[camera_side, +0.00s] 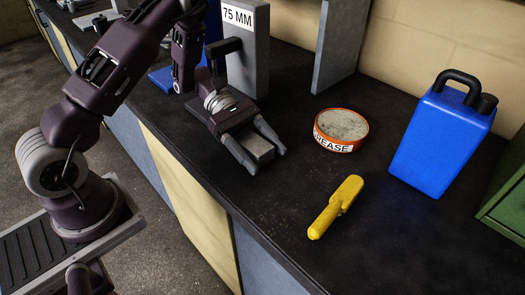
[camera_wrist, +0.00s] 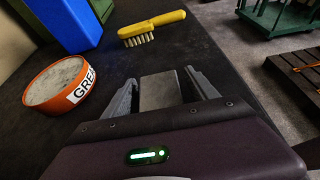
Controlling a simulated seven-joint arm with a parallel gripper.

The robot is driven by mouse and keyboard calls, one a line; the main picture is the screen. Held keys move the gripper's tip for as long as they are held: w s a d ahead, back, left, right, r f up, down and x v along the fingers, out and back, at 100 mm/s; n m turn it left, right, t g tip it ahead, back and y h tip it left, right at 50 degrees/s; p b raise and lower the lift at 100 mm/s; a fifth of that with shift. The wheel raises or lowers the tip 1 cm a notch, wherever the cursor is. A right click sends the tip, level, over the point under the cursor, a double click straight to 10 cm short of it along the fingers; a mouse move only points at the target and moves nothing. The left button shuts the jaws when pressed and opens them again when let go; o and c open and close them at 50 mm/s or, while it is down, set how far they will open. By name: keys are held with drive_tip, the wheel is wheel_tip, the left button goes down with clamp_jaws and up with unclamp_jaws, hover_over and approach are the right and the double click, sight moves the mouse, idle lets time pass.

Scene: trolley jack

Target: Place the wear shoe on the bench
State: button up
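The wear shoe appears to be the small grey block (camera_side: 258,148) low over the black bench; I cannot tell whether it touches the bench top. In the wrist view the block (camera_wrist: 160,90) lies between the fingers of my gripper (camera_wrist: 161,76). A narrow dark gap shows on each side of it, so the fingers look open around it. In the side view my gripper (camera_side: 269,161) points down toward the front right, with one finger on each side of the block. The underside of the block is hidden. The bench (camera_side: 290,195) has bare surface around it.
An orange grease tin (camera_side: 341,130) and a yellow-handled brush (camera_side: 336,207) lie to the right of my gripper. A blue can (camera_side: 440,140) stands farther right, near a green box (camera_side: 505,195). A grey block marked 75 MM (camera_side: 249,50) stands behind my gripper.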

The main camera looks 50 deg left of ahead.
sight(255, 143)
drive_tip(key=v, duration=0.7)
drive_tip(key=shift+a+r, duration=0.2)
drive_tip(key=shift+a, duration=0.1)
drive_tip(key=s+d+r+m+g+y, duration=0.35)
drive_tip(key=s+d+r+m, duration=0.25)
drive_tip(key=s+r+m, duration=0.35)
drive_tip(key=s+a+r+m+t+y, duration=0.4)
drive_tip(key=s+r+m+t+y, duration=0.1)
drive_tip(key=s+m+t+y, duration=0.3)
drive_tip(key=shift+s+r+t+y, duration=0.3)
drive_tip(key=shift+s+t+y, duration=0.25)
drive_tip(key=shift+s+y, duration=0.4)
